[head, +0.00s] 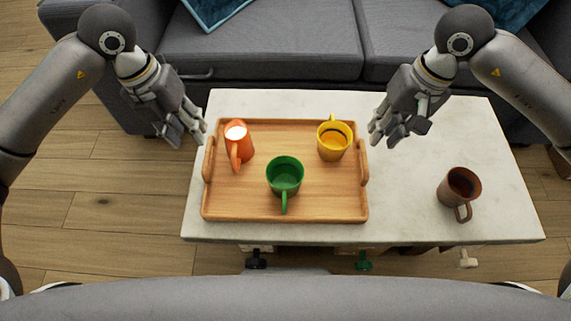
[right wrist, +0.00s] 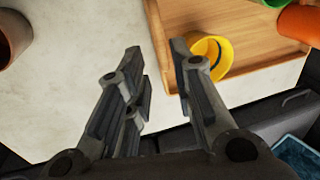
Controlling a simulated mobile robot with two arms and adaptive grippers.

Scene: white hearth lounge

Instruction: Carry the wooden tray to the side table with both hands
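The wooden tray (head: 240,205) lies on the left part of a white marble-topped table (head: 410,215). It has a raised handle at its left and right ends. My right gripper (head: 383,133) is open and empty beyond the right handle. In the right wrist view, its fingers (right wrist: 160,65) are apart near the yellow mug (right wrist: 215,55). Which table is the side table is unclear.
A brown mug (head: 460,190) stands on the table at right of the tray. A grey sofa (head: 265,45) with teal cushions is behind the table. Wooden floor (head: 110,220) is clear at left. Several small knobs or clamps show under the table's near edge.

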